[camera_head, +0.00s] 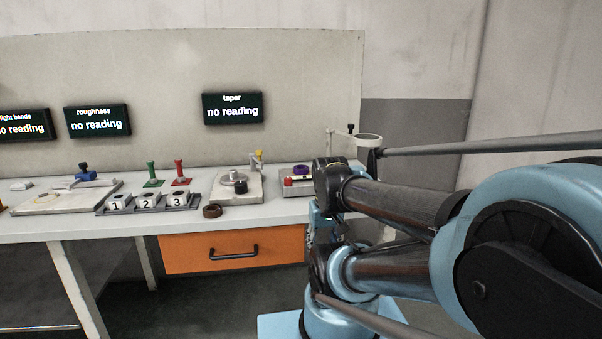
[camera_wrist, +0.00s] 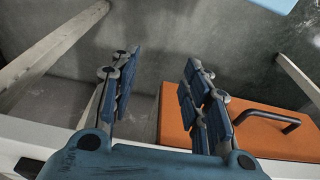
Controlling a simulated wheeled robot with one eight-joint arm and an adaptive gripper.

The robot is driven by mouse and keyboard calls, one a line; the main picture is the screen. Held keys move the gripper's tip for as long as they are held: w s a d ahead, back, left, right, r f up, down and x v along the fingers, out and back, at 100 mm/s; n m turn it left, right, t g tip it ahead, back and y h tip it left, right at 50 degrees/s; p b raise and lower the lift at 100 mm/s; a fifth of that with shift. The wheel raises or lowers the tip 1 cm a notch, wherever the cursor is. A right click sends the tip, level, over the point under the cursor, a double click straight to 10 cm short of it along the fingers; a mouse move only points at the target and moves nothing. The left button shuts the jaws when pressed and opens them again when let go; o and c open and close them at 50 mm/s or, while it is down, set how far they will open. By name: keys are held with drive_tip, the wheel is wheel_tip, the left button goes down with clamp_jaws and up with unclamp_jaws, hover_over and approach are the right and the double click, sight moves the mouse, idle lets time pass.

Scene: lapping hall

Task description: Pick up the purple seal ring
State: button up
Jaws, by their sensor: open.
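The purple seal ring (camera_head: 301,169) is small in the head view. It sits at the back of a grey tray or plate (camera_head: 290,190) at the right end of the bench, just left of my arm. My gripper (camera_head: 318,228) hangs in front of the bench's front edge, lower than the ring and a little to its right, partly hidden by my arm. In the wrist view my gripper (camera_wrist: 160,80) is open, its two blue padded fingers apart with nothing between them. The ring does not show in the wrist view.
The bench (camera_head: 260,213) carries a brown ring (camera_head: 212,211), numbered blocks (camera_head: 147,201), a round gauge plate (camera_head: 226,188) and red and green stands (camera_head: 181,175). An orange drawer (camera_head: 190,253) is below, also in the wrist view (camera_wrist: 275,140). A post with a cup (camera_head: 369,142) stands behind my arm.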

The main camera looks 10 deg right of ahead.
drive_tip(key=o, duration=0.7)
wheel_tip(320, 180, up, 2)
drive_tip(key=shift+r, duration=0.15)
drive_tip(key=shift+o, duration=0.2)
drive_tip(key=w+r+n+g, duration=0.2)
drive_tip(key=w+r+n, duration=0.7)
drive_tip(key=w+r, duration=1.5)
drive_tip(key=w+r+n, duration=0.2)
drive_tip(key=w+n, duration=0.1)
drive_tip(key=w, duration=0.9)
drive_tip(key=f, duration=1.1)
drive_tip(key=shift+s+a, duration=0.1)
drive_tip(key=shift+s, duration=0.15)
drive_tip(key=f, duration=0.4)
drive_tip(key=shift+w+a, duration=0.15)
drive_tip(key=shift+w, duration=0.15)
drive_tip(key=shift+f, duration=0.55)
